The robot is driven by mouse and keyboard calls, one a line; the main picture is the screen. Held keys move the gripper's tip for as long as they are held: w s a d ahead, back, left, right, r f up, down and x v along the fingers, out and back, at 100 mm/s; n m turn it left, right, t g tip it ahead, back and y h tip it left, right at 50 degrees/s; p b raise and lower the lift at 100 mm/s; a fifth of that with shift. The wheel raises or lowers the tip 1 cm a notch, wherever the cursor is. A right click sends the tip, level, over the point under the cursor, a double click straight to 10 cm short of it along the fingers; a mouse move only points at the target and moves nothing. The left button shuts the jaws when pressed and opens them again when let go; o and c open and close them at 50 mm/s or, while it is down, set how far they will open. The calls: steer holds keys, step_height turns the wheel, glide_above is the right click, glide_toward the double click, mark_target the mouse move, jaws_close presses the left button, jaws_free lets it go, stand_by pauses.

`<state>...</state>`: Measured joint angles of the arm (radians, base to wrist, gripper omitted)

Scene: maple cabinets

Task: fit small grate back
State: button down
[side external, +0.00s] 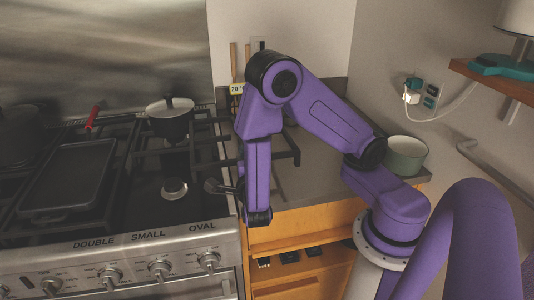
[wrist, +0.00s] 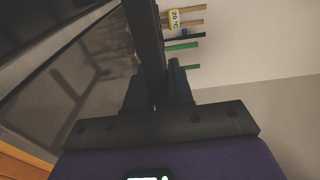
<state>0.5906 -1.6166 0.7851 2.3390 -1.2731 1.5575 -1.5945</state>
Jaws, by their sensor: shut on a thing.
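The small grate (side external: 205,140) is a black frame of bars, lifted over the right side of the stove; part of it reaches past the stove's edge over the counter, and part is hidden behind my arm. My gripper (side external: 222,187) is shut on the grate. In the wrist view a dark grate bar (wrist: 147,40) runs up from between the fingers (wrist: 158,92). The small front burner (side external: 174,188) lies bare on the stove (side external: 190,212), to the left of my gripper. The exact gap between grate and stove cannot be told.
A lidded pot (side external: 170,125) stands at the back burner, close to the grate. A griddle pan (side external: 68,178) with a red handle sits on the left. A green-white bowl (side external: 405,155) stands on the counter (side external: 320,180) to the right. Utensils with a thermometer (wrist: 173,17) stand behind.

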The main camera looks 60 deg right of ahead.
steer(key=w+a, duration=0.5)
steer(key=a, duration=0.3)
steer(key=w+a, duration=0.6)
steer(key=a, duration=0.3)
steer(key=shift+w+a+r+h, duration=0.2)
steer(key=shift+w+h, duration=0.1)
steer(key=shift+f, duration=0.15)
